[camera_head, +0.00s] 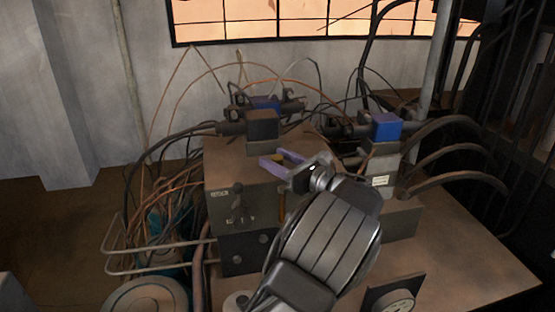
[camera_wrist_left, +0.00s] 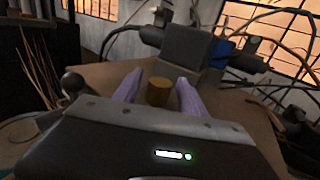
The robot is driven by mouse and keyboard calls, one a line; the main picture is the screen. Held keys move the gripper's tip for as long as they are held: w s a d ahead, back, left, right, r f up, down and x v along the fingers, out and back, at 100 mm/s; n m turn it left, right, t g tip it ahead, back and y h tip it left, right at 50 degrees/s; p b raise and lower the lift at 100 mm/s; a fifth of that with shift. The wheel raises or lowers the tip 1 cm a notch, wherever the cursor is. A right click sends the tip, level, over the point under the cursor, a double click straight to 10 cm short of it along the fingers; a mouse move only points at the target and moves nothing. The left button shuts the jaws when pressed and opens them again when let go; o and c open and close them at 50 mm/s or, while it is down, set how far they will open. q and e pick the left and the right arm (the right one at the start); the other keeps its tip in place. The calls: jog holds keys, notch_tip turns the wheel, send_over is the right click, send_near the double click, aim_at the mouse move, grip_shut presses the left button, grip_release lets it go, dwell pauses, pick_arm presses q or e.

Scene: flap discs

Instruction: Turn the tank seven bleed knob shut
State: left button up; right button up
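My left gripper (camera_head: 277,162) has two purple fingers and is over the top of the brown box-shaped tank unit (camera_head: 225,170). In the left wrist view a short brass-coloured round knob (camera_wrist_left: 158,92) shows between the fingers of the left gripper (camera_wrist_left: 159,90). The fingers are apart, with a gap visible on each side of the knob. My arm hides some of the unit's front. I cannot read a tank number. My right gripper is in neither view.
A dark block valve (camera_head: 262,125) with cables stands behind the fingers, and a blue-capped valve (camera_head: 386,127) is to the right. A lever (camera_head: 239,205) is on the unit's front. A gauge (camera_head: 392,304) is at the lower right. Black hoses arch at right.

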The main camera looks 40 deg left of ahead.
pick_arm(q)
grip_shut()
dwell(0.3)
